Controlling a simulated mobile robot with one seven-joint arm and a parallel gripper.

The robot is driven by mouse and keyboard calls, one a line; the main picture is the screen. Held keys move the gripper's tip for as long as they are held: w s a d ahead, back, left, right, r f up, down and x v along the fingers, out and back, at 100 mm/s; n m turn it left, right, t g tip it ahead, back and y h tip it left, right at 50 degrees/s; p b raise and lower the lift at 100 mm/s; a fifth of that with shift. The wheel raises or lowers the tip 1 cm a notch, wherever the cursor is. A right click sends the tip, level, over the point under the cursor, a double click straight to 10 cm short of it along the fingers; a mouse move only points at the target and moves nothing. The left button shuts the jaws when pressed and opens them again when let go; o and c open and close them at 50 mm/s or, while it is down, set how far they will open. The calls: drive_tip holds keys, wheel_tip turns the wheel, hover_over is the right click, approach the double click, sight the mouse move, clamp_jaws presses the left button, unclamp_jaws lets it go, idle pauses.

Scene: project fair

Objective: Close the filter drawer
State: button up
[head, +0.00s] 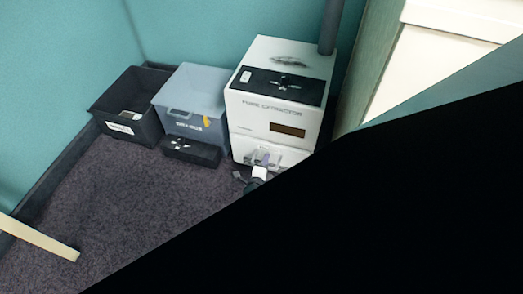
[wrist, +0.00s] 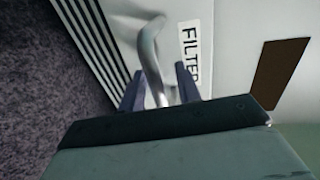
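The white fume extractor (head: 300,112) stands on the carpet at the upper middle of the head view. Its filter drawer front (head: 290,157) is low on the front face, partly hidden by my gripper and a black shape. How far it stands out is hard to tell. In the wrist view the drawer's FILTER label (wrist: 190,52) and curved silver handle (wrist: 150,48) are close. My gripper (wrist: 160,90) has one finger on each side of the handle, with narrow gaps showing. My gripper (head: 260,160) also shows small at the drawer in the head view.
A grey-blue bin (head: 196,88) and a black open bin (head: 128,107) stand left of the extractor. A low black box (head: 191,151) sits before the grey-blue bin. Carpet (head: 140,205) is clear in front. A pale bar (head: 40,238) is at far left. Black hides the lower right.

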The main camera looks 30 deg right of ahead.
drive_tip(key=p+v, duration=0.3)
drive_tip(key=v, duration=1)
drive_tip(key=shift+s+r, duration=0.1)
drive_tip(key=shift+s, duration=0.05)
